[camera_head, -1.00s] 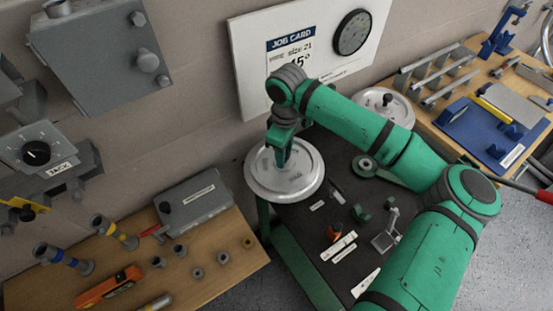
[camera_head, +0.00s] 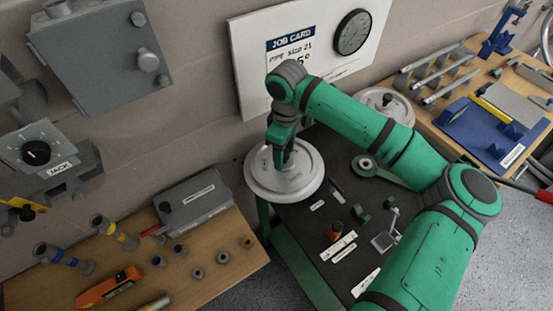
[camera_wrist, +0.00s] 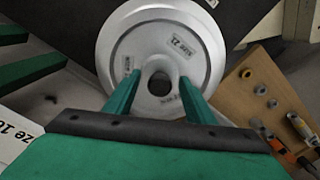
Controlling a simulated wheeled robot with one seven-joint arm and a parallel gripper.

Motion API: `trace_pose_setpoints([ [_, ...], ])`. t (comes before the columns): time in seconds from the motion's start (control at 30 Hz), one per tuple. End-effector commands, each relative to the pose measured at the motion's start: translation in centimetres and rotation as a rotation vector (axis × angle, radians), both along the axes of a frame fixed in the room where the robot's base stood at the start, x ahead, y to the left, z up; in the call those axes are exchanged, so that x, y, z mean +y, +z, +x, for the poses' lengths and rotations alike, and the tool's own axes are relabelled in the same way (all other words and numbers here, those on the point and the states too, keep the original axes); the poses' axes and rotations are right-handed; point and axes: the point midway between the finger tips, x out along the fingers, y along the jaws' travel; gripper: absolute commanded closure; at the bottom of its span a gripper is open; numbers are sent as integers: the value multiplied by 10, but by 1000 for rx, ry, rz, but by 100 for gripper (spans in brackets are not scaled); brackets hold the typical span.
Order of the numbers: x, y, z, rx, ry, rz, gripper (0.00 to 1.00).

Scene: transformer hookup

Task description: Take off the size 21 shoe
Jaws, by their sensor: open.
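The size 21 shoe (camera_wrist: 208,62) is a round, pale grey disc with a raised rim and a central hole. Its label reads "size 21" in the wrist view. It also shows in the head view (camera_head: 305,181), at the back left corner of the dark bench. My gripper (camera_wrist: 158,84) is open, with its two green fingers over the disc on either side of the central hole. In the head view my gripper (camera_head: 283,160) points down at the disc's middle. Whether the fingers touch it I cannot tell.
A second round disc (camera_head: 398,106) sits behind my arm at the bench's back. The dark bench top (camera_head: 318,222) carries small parts and labels. A wooden table (camera_head: 225,283) with fittings stands at left. The job card (camera_head: 290,50) hangs on the wall behind.

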Motion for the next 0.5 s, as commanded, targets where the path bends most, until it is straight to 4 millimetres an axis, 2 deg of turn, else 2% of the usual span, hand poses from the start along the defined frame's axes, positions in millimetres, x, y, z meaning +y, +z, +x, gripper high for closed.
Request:
trace_pose_setpoints([
  [0.5, 0, 36, 1, -2, 0, 1, 50],
])
